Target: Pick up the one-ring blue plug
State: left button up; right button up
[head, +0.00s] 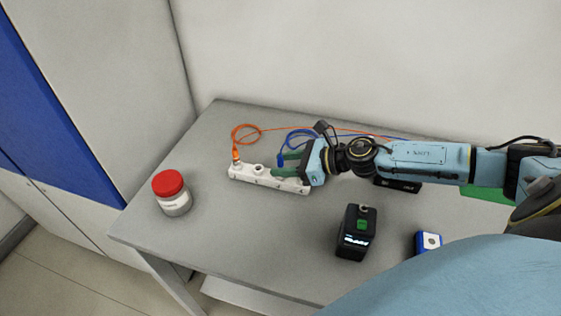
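A blue plug (281,159) on a blue cable stands at the back of the white port strip (262,178), by the green fingertips of my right gripper (279,165). Its rings are too small to make out. The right gripper reaches in from the right, low over the strip's right end. Its two green fingers look apart, with the plug at or between their tips; I cannot tell whether they touch it. The fingers and wrist hide part of the strip. My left gripper is not in view.
An orange plug (236,155) with an orange cable stands at the strip's left end. A red-lidded jar (171,192) stands at left. A black device (356,233) and a blue-and-white box (428,243) stand in front. The front left of the table (240,235) is clear.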

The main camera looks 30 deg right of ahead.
jog(key=shift+x, duration=1.55)
grip_shut()
